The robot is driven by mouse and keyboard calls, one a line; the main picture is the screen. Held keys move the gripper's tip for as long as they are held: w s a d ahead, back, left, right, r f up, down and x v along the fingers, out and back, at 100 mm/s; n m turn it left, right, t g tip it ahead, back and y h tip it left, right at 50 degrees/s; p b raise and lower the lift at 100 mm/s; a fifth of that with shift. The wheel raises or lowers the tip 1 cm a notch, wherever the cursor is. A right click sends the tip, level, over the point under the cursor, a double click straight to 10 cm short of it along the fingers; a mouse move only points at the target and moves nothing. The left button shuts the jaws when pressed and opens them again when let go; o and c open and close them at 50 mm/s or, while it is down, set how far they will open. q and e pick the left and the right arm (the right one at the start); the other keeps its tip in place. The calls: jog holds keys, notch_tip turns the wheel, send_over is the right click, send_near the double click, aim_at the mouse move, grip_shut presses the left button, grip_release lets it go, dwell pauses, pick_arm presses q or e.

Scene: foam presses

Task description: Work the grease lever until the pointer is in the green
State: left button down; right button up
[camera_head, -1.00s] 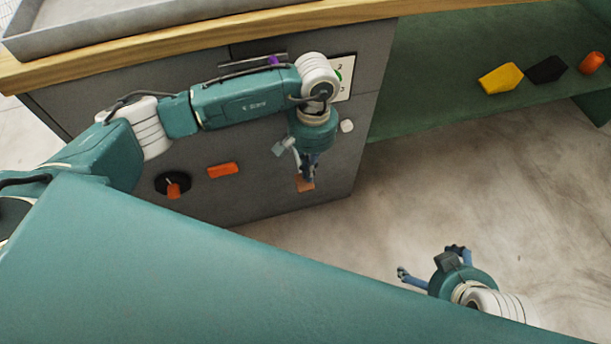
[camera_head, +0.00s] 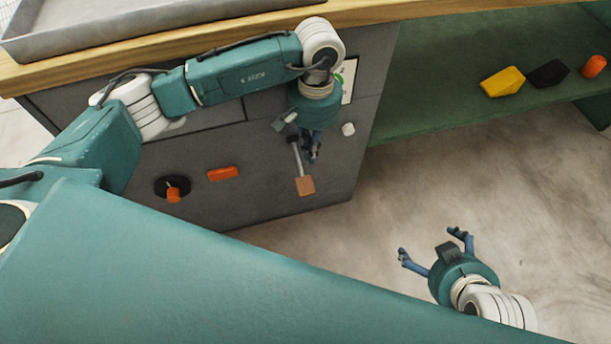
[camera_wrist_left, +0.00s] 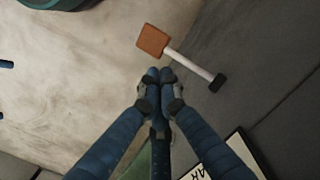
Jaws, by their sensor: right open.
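The grease lever (camera_head: 298,158) is a pale rod with an orange-brown square pad (camera_head: 305,186), on the grey cabinet front. In the left wrist view the lever (camera_wrist_left: 188,63) runs from the pad to a dark block on the cabinet. My left gripper (camera_head: 313,160) points down just beside the rod. In the wrist view its fingertips (camera_wrist_left: 159,76) are together with nothing between them, apart from the lever in the picture. A white plate with some green (camera_head: 348,80) is mostly behind my left arm; no pointer can be made out. My right gripper (camera_head: 429,243) is open and empty above the floor.
An orange knob on a black disc (camera_head: 173,190) and an orange block (camera_head: 222,173) are on the cabinet front left of the lever. Yellow, black and orange pieces lie on the green shelf (camera_head: 430,100).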

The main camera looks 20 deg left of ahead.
pick_arm(q)
jog(key=shift+s+d+r, duration=0.3)
jog(key=shift+s+r, duration=0.05)
jog(key=shift+r, duration=0.25)
jog(key=shift+s+d+r, duration=0.25)
jog(key=shift+s+r, duration=0.05)
jog(key=shift+r, duration=0.25)
jog(key=shift+s, duration=0.1)
